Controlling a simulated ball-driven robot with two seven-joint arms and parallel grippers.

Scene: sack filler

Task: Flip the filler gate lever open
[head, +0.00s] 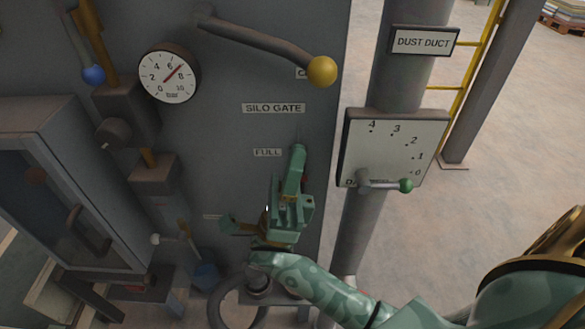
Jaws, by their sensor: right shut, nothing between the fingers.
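A grey lever with a yellow ball knob (322,71) slants down to the right across the grey panel, above a plate reading SILO GATE (273,108). No label in view reads filler gate, so I cannot tell for sure which lever that is. My right gripper (297,152) is shut and empty in front of the panel. Its tip is beside the FULL plate (267,152), below the SILO GATE plate and well below the yellow knob. It hides part of the panel behind it. My left gripper is not in view.
A round dial gauge (168,75) is at upper left, with a blue ball knob (93,75) beyond it. A small white-tipped lever (156,239) is lower left. A numbered plate (392,145) with a green-knobbed lever (405,186) is on the right-hand column. Open floor lies further right.

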